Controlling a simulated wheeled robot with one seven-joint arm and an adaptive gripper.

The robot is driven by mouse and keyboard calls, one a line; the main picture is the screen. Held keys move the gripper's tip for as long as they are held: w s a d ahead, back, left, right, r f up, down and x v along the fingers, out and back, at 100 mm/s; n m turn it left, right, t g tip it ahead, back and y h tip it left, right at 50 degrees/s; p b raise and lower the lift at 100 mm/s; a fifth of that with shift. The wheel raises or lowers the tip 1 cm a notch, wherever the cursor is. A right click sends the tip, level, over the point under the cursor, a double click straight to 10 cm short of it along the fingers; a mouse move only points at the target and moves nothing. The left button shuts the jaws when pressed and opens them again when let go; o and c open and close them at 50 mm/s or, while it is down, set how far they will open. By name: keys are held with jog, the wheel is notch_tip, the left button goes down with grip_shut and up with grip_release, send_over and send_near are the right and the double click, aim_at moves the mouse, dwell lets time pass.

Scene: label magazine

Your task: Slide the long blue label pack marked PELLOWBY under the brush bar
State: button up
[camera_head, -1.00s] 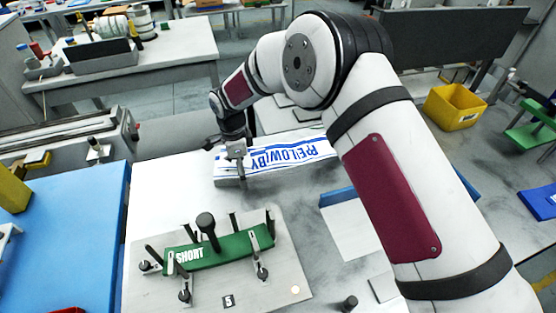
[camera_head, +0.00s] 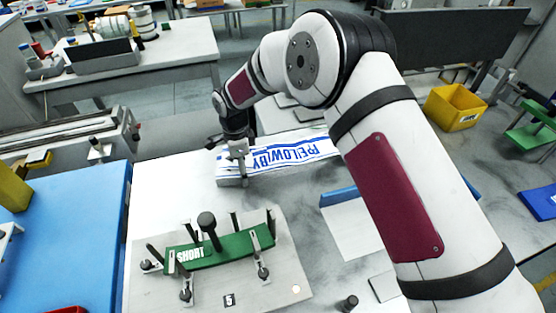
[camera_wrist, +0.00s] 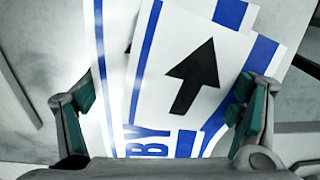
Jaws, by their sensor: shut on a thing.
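The PELLOWBY label pack (camera_head: 290,157) is long and white with blue stripes and blue lettering. It lies flat across the table behind the green pack, and its right end is hidden behind my arm. My gripper (camera_head: 241,150) is at its left end. In the wrist view my gripper (camera_wrist: 165,108) has its green-padded fingers on both sides of the pack (camera_wrist: 160,75), shut on it. A black arrow on the pack points away from the gripper. The printed sheets look slightly fanned. I cannot make out the brush bar; my arm may hide it.
A green pack marked SHORT (camera_head: 222,250) sits among upright posts and a black knob on a plate (camera_head: 200,295) in front. A blue surface (camera_head: 85,235) is at the left. A yellow bin (camera_head: 453,107) stands at the back right.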

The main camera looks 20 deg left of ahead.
aim_at(307, 150)
jog(key=shift+w+d+f, duration=0.2)
jog(key=shift+w+d, duration=0.25)
jog(key=shift+d, duration=0.25)
jog(key=shift+w+d+f, duration=0.15)
jog(key=shift+w+d, duration=0.25)
jog(key=shift+d, duration=0.25)
jog(key=c, duration=0.4)
jog(key=shift+w+d, duration=0.4)
jog(key=shift+d, duration=0.25)
jog(key=shift+w+d, duration=0.35)
jog(key=shift+d, duration=0.25)
jog(key=shift+c, duration=0.4)
jog(key=shift+w+d+b, duration=0.25)
jog(key=shift+w+d, duration=1.15)
jog(key=shift+d, duration=0.7)
jog(key=shift+w+d+b, duration=0.25)
jog(key=shift+w+d, duration=1.1)
jog(key=shift+d, duration=0.7)
jog(key=shift+w+d+b, duration=0.25)
jog(key=shift+w+d, duration=1.15)
jog(key=shift+d, duration=0.7)
jog(key=o, duration=1.4)
jog(key=shift+f, duration=0.1)
jog(key=shift+a, duration=0.1)
jog(key=shift+a+r, duration=0.1)
jog(key=shift+r, duration=0.1)
jog(key=shift+r, duration=0.25)
notch_tip(307, 150, up, 11)
jog(key=shift+r, duration=0.15)
